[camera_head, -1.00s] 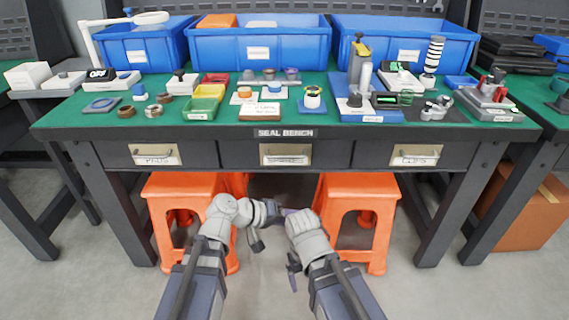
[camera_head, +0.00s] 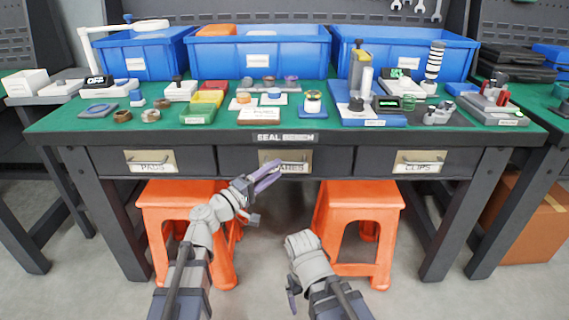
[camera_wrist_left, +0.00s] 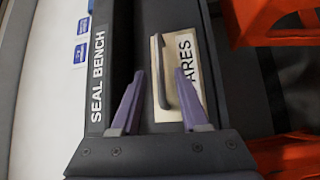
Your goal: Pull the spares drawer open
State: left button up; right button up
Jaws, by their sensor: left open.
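The spares drawer (camera_head: 231,160) is the middle one of three in the dark bench and appears shut. Its pale label plate carries a dark bar handle (camera_head: 290,162), partly hidden by my left gripper in the head view. My left gripper (camera_head: 272,172) is open in front of that plate. In the left wrist view, the handle (camera_wrist_left: 164,85) appears between the two purple fingers of my left gripper (camera_wrist_left: 158,95), which are apart on either side of it. Contact cannot be told. My right arm (camera_head: 308,262) is low in front of the bench; its gripper fingers do not show clearly.
The pads drawer (camera_head: 190,160) is left and the clips drawer (camera_head: 372,160) right, both seemingly shut. Orange stools (camera_head: 180,200) (camera_head: 360,205) stand under the bench. The green bench top (camera_head: 225,132) holds many small parts, with blue bins (camera_head: 262,55) behind.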

aim_at(284, 164)
pick_arm(q)
jog(key=shift+x, duration=2.3)
grip_shut()
